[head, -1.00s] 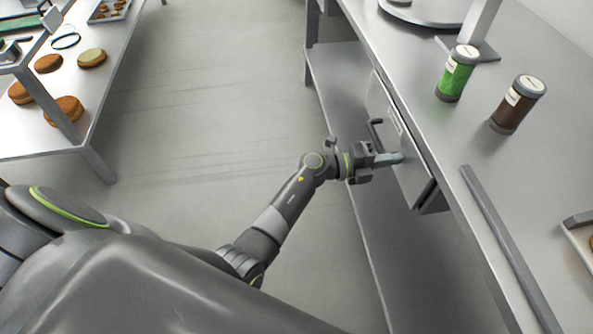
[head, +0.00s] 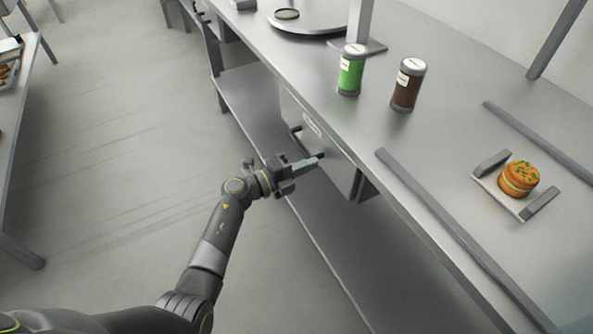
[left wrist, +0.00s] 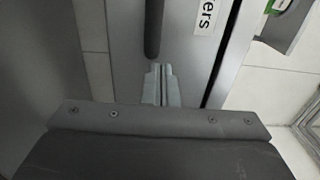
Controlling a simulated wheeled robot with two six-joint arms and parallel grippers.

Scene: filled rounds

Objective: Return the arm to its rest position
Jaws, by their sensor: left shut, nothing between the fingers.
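My left gripper (head: 318,157) is shut and empty, beside the front of a drawer (head: 338,162) under the steel counter. In the left wrist view, the two closed fingertips (left wrist: 160,72) lie just below the end of the dark drawer handle (left wrist: 153,30). The handle (head: 295,140) also shows in the head view, slightly left of the fingertips. I cannot tell whether the fingers touch the drawer. My left arm (head: 216,235) reaches up from the bottom left. My right gripper is not in view.
The counter (head: 440,160) carries a green jar (head: 350,75), a brown jar (head: 408,88), a round plate (head: 305,22) and a filled round (head: 519,178) on a small tray (head: 490,182). A lower shelf (head: 330,230) runs beneath. The floor (head: 120,150) to the left is clear.

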